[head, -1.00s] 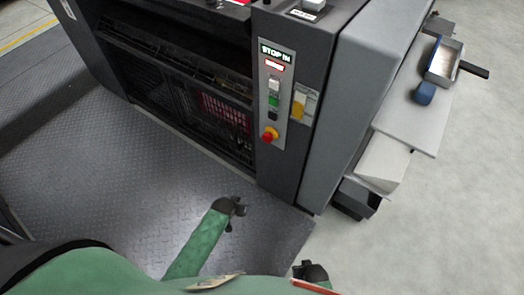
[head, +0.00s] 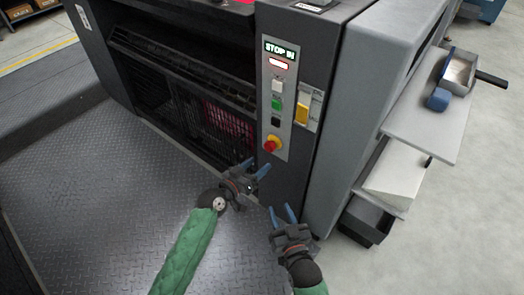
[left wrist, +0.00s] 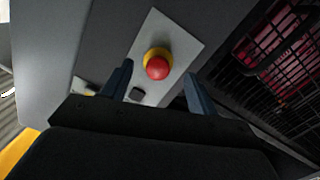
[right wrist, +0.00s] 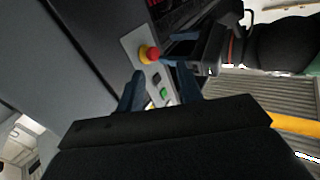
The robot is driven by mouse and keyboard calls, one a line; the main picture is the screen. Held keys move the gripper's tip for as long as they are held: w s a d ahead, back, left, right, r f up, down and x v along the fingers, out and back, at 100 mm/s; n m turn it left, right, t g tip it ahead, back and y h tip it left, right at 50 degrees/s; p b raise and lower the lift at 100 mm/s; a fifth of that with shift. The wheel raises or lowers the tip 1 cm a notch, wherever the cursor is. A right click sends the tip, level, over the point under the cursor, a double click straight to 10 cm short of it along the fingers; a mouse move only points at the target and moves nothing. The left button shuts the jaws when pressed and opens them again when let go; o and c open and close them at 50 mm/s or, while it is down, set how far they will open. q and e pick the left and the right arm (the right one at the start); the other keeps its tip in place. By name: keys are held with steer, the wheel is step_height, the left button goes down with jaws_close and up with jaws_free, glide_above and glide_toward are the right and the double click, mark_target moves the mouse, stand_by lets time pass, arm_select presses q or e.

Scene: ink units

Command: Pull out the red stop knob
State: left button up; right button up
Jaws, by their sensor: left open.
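The red stop knob (head: 269,146) sits in a yellow collar at the bottom of a grey control panel (head: 285,100) on the press's dark column. A lit display (head: 279,49) above reads "STOP IN". My left gripper (head: 257,166) is open and empty, just below the knob and apart from it. In the left wrist view the knob (left wrist: 157,67) shows centred beyond the two spread fingers. My right gripper (head: 280,208) is open and empty, lower in front of the column. The right wrist view shows the knob (right wrist: 153,54) and my left gripper (right wrist: 200,50) beside it.
Above the knob are black, green (head: 275,104) and white buttons. A yellow switch (head: 302,112) is to the right. A dark grille (head: 205,110) is left of the column. A shelf (head: 425,125) with a tray juts out at right. The plate floor (head: 100,210) is clear.

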mark_target(268, 148)
arm_select(q)
steer(key=shift+m+t, duration=0.5)
steer(key=w+d, duration=0.1)
steer(key=w+d+r, duration=0.1)
steer(key=w, duration=0.3)
steer(key=shift+w+d+r, duration=0.1)
steer(key=shift+d+r, duration=0.2)
steer(key=shift+d, duration=0.1)
steer(key=shift+x, duration=0.95)
arm_select(e)
steer(key=shift+d+r+t, duration=0.2)
steer(key=shift+r+t, duration=0.7)
steer(key=shift+r, duration=0.85)
arm_select(q)
steer(key=shift+c, duration=0.5)
